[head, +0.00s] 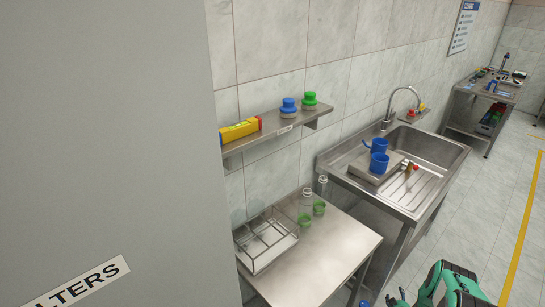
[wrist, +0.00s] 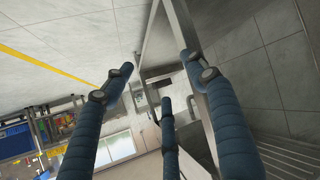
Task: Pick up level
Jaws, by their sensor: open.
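The level (head: 240,130) is a yellow bar with a red end. It lies on the left part of the metal wall shelf (head: 268,135), next to the large grey panel, which may hide part of it. My gripper (wrist: 160,78) shows in the wrist view as blue padded fingers spread apart with nothing between them. The level does not show in the wrist view. In the head view, green and black parts stand at the bottom right, well away from the shelf; I cannot make out fingertips there.
Blue (head: 289,106) and green (head: 310,100) capped containers stand right of the level on the shelf. Below is a metal table (head: 335,243) with a wire rack (head: 268,240), bottles and green cups. A sink (head: 432,148) with blue mugs stands right. The grey panel (head: 110,130) blocks the left.

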